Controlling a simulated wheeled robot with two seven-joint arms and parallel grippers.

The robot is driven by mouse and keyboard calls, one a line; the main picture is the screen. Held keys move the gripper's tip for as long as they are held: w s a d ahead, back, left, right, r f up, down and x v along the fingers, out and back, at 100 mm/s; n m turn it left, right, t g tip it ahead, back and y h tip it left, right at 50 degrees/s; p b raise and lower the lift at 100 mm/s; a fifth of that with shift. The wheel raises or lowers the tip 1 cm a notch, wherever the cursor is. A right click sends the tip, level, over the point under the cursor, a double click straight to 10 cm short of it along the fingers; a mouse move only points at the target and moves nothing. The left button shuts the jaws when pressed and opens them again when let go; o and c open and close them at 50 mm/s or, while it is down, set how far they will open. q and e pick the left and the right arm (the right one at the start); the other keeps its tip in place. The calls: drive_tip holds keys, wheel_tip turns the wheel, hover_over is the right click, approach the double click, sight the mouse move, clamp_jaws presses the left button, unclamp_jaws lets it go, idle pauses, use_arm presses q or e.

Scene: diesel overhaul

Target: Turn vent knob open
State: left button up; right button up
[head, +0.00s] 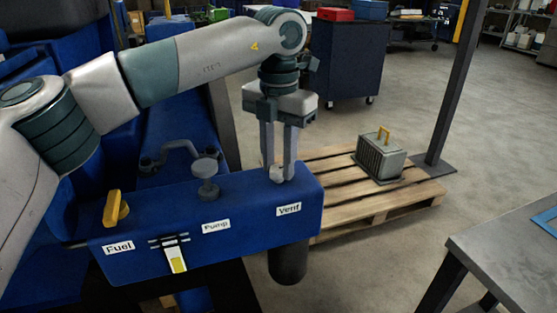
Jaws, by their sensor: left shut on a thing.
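The blue panel box (245,240) carries labels for Fuel, Pump and Vent. My left gripper (279,172) points straight down above the Vent label (289,209). Its fingers are shut on a small pale knob (275,173), the vent knob, at the top of the box. The fingers hide most of the knob, so I cannot tell which way it is turned. A yellow fuel handle (116,209) stands above the Fuel label (118,247). A grey round pump knob (205,168) stands above the Pump label (216,226). My right gripper is not in view.
A wooden pallet (340,170) behind holds a grey finned unit (381,156) with a yellow handle. A dark post (455,90) stands behind it. A grey table (515,250) is at right.

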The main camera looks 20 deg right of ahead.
use_arm(q)
drive_tip(key=o, duration=1)
drive_tip(key=shift+o, duration=0.2)
drive_tip(key=shift+r, duration=0.15)
wheel_tip(320, 180, up, 10)
wheel_tip(320, 180, up, 7)
hover_over(279, 168)
drive_tip(key=shift+r+p, duration=0.1)
drive_tip(key=shift+p, duration=0.3)
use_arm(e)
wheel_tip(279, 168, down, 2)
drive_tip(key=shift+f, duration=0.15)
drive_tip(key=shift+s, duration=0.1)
